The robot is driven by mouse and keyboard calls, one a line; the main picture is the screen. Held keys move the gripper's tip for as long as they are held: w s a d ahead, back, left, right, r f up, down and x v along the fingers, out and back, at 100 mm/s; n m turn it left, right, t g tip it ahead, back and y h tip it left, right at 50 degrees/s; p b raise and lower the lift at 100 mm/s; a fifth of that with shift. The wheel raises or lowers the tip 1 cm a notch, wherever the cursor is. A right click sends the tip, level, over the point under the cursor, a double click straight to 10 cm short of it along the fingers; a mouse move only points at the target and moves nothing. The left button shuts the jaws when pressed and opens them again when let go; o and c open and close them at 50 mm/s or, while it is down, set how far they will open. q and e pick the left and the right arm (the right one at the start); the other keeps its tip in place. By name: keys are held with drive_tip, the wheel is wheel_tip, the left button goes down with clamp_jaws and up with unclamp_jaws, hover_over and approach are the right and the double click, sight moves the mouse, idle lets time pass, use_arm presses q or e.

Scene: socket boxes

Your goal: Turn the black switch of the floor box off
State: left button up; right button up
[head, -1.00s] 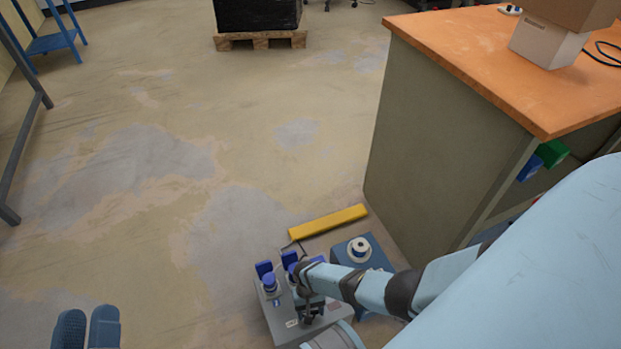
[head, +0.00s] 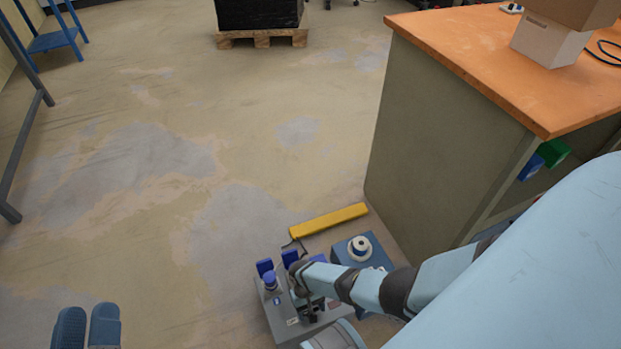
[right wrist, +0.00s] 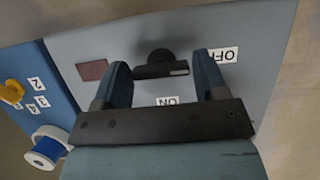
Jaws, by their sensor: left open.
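The grey floor box (head: 283,320) stands on the floor at the lower middle of the head view, partly covered by my right arm. In the right wrist view its panel (right wrist: 255,30) carries the black switch (right wrist: 155,62), with an ON label (right wrist: 167,101) below it and an OFF label (right wrist: 224,56) to its right. My right gripper (right wrist: 162,72) is open, with one blue finger on either side of the switch. I cannot tell whether the fingers touch it. My left gripper (head: 88,328) is open and empty above bare floor at the lower left.
A blue box with a white round spool-like part (head: 360,247) stands right of the floor box. A yellow bar (head: 328,221) lies behind it. An orange-topped workbench (head: 470,60) stands at the right.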

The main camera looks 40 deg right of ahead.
drive_tip(key=shift+o, duration=1.3)
drive_tip(key=shift+w+r, duration=0.1)
drive_tip(key=shift+r, duration=0.15)
use_arm(q)
drive_tip(key=s+a+f+g+y+p, duration=0.1)
drive_tip(key=a+f+g+y+p, duration=0.1)
drive_tip(key=f, duration=0.4)
drive_tip(key=s+a+f+g+y+p, duration=0.1)
drive_tip(key=a+f+g+y+p, duration=0.1)
drive_tip(key=a+f+g+p, duration=0.1)
drive_tip(key=shift+f+g+y+p, duration=0.4)
drive_tip(key=shift+f+g+p, duration=0.2)
drive_tip(key=shift+f+p, duration=0.75)
use_arm(e)
drive_tip(key=v, duration=1.3)
use_arm(q)
drive_tip(key=shift+f, duration=0.25)
use_arm(e)
drive_tip(key=shift+r, duration=0.1)
